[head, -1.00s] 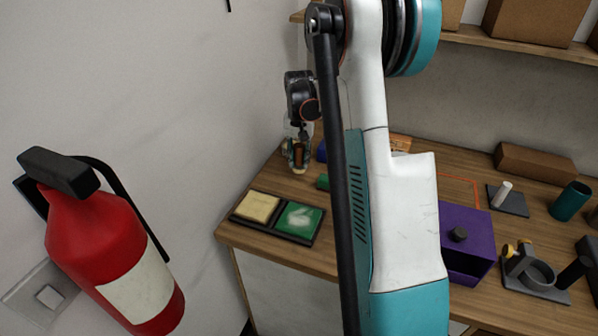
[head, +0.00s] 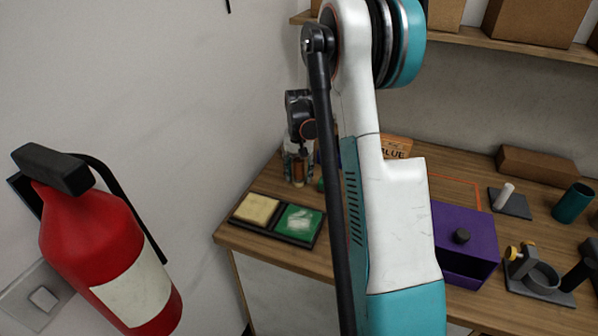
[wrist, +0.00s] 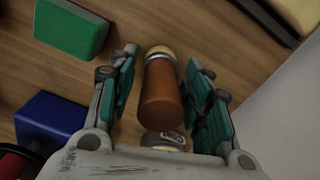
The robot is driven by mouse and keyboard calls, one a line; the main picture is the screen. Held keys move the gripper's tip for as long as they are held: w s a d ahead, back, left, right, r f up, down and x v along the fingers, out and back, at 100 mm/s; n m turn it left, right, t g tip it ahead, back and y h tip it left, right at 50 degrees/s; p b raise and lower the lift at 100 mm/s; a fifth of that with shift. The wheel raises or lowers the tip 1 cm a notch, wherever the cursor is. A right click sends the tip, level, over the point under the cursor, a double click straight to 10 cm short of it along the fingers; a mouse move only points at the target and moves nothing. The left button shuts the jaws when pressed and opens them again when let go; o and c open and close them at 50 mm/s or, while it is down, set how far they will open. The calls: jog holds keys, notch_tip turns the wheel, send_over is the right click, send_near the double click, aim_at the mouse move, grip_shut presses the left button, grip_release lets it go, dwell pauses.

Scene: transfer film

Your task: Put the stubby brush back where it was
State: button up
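A short brown cylinder with a tan, rounded end (wrist: 160,95), which I take for the stubby brush, stands between the fingers of my gripper (wrist: 161,88) in the wrist view. A narrow gap shows on each side of it, so the teal-padded fingers look open around it. In the head view the brown piece (head: 298,171) is at the table's back left corner by the wall, with my gripper (head: 298,165) over it. Its lower end is hidden, and I cannot tell whether it touches the table.
A black tray (head: 273,231) with a cream and a green pad lies in front. A green-and-red block (wrist: 70,26) and a blue block (wrist: 48,122) lie left in the wrist view. The purple box (head: 464,238) is right. The wall (wrist: 290,110) is close.

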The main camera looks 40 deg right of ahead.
notch_tip(320, 180, up, 12)
jog(key=p, duration=0.3)
jog(key=shift+r, duration=0.2)
dwell(0.6)
